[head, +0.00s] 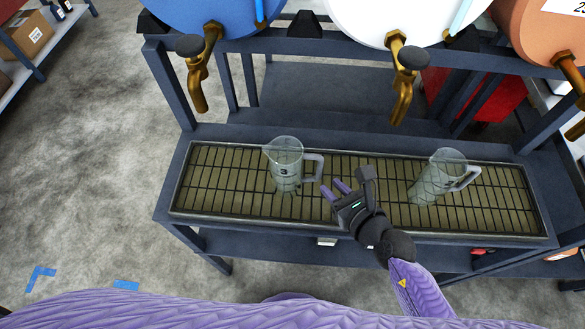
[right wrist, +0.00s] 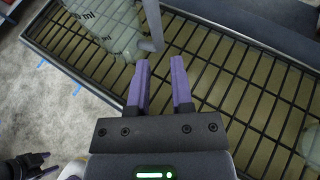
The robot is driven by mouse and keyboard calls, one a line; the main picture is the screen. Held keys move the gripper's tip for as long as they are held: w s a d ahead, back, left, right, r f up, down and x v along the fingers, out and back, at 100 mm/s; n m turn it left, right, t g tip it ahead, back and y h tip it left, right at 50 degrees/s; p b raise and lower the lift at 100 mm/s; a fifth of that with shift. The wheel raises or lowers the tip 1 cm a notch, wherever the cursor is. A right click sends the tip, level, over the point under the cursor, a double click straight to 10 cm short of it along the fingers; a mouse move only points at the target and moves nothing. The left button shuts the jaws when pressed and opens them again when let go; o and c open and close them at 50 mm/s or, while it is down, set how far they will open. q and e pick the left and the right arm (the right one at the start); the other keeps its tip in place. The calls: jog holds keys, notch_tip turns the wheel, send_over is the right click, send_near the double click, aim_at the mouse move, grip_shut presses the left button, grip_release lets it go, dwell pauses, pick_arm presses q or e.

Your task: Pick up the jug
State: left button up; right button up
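Two clear jugs stand on the black grate. The left jug (head: 285,170) has its handle (head: 317,168) turned right, toward my right gripper. The other jug (head: 436,180) stands farther right. My right gripper (head: 335,189) is open and empty, just right of the left jug and close to its handle. In the right wrist view, the purple fingers (right wrist: 160,75) are apart and the handle (right wrist: 153,22) shows just ahead of the gap between them. What seems to be my left gripper (right wrist: 35,164) shows dark and small at the lower left; its fingers are unclear.
The grate (head: 230,208) sits in a dark metal frame. Brass taps (head: 200,88) (head: 403,95) hang from a blue drum (head: 190,15) and a white drum (head: 380,20) behind the jugs. An orange drum (head: 535,35) is at right.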

aim_at(320, 176)
jog(key=b+x, duration=0.2)
jog(key=x, duration=0.5)
jog(key=shift+w+a+b, duration=0.1)
jog(key=shift+a+b, duration=0.1)
jog(key=shift+b, duration=0.1)
jog(key=shift+w, duration=0.1)
jog(key=shift+r, duration=0.1)
jog(key=shift+c, duration=0.2)
grip_shut()
